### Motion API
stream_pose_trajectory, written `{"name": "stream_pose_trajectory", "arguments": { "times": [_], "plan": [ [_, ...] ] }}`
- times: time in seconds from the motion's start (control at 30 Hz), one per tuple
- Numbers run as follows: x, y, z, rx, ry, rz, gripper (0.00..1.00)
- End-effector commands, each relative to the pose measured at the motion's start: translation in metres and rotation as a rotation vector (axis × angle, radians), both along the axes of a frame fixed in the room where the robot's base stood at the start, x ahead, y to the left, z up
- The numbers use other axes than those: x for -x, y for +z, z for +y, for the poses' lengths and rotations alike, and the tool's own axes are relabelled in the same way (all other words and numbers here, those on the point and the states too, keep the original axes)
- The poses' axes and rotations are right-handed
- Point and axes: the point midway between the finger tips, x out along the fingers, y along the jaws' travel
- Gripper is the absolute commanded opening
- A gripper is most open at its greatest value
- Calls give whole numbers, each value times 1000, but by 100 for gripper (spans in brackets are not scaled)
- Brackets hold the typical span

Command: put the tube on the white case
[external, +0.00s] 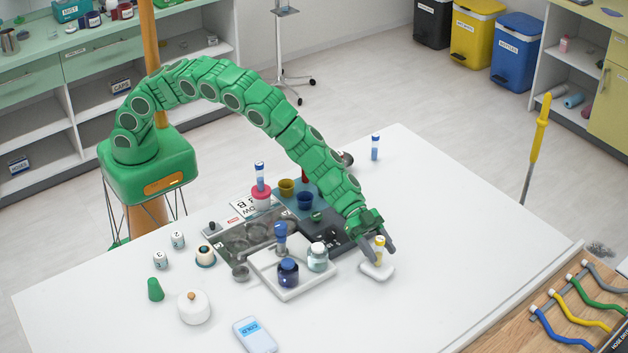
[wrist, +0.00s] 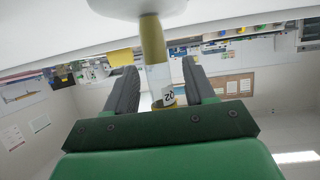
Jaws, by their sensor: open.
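A tube with a yellow part (external: 380,243) stands upright on a small white case (external: 373,272) near the right of the table. In the wrist view the tube (wrist: 154,45) shows between my fingers, with a label near my palm; its far end meets a white surface (wrist: 135,8), apparently the case. My gripper (external: 384,251) is open, its two fingers on either side of the tube. In the wrist view my gripper (wrist: 157,72) shows gaps between the fingers and the tube.
Another blue tube (external: 375,148) stands farther back. The table's right side is clear.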

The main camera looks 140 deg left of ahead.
Motion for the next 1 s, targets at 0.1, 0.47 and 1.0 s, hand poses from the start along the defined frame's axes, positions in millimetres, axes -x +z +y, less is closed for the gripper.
{"name": "stream_pose_trajectory", "arguments": {
  "times": [0.1, 0.47, 1.0],
  "plan": [
    [0, 1, 0, 0, 0, 0, 54],
    [19, 11, 1, 1, 0, 0, 54],
    [72, 35, 6, 0, 1, -2, 54]
  ]
}}
